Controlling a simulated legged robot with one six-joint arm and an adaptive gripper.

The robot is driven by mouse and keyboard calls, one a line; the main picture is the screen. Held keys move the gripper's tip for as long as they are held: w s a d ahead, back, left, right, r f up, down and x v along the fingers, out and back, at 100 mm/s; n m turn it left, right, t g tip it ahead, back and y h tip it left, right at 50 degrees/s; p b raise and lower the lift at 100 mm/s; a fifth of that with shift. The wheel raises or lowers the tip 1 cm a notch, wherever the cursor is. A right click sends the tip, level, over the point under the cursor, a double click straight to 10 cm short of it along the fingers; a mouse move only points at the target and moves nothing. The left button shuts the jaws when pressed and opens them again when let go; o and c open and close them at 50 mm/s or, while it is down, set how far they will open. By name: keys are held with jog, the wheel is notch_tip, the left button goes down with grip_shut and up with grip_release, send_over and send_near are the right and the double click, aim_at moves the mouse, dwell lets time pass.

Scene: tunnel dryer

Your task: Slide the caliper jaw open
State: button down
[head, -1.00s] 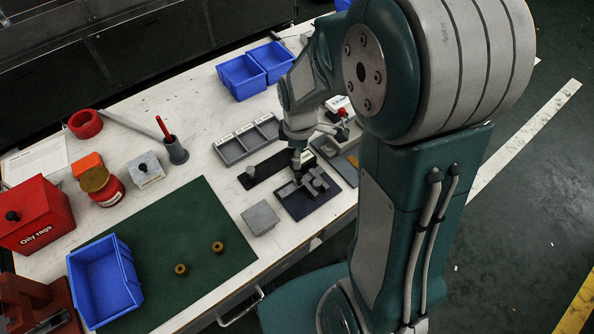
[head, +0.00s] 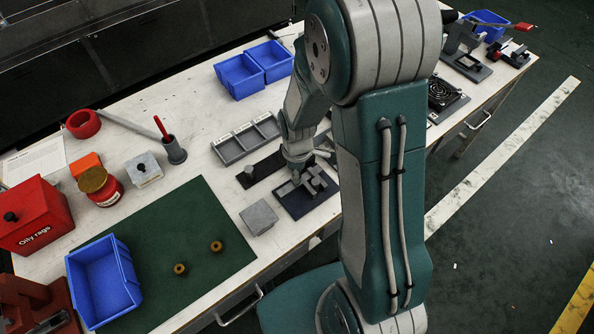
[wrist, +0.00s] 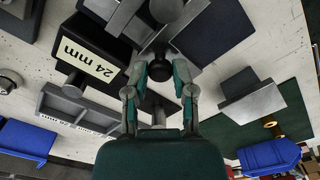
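The caliper is a grey metal fixture (head: 312,181) of blocks and bars on a dark base plate (head: 290,205), near the table's front edge. In the wrist view its grey bars and dark plate (wrist: 218,28) show beyond the fingers. My gripper (head: 297,176) points down at the back left part of the fixture. In the wrist view my gripper's fingertips (wrist: 160,70) stand apart with a small dark grey part between them. I cannot tell whether they touch it. A dark block with a "24 mm" label (wrist: 88,58) lies beside the fixture.
A grey three-compartment tray (head: 233,153) stands behind the fixture. A grey square block (head: 259,217) sits to its left, beside the green mat (head: 165,255). Two blue bins (head: 241,76) stand farther back. Several other fixtures, one with a black fan (head: 445,94), stand at the right.

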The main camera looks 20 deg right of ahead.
jog(key=shift+s+a, duration=0.3)
jog(key=shift+a, duration=0.6)
jog(key=shift+s+a, duration=0.25)
jog(key=shift+a, duration=0.6)
jog(key=shift+c, duration=2.4)
grip_release()
notch_tip(320, 180, up, 12)
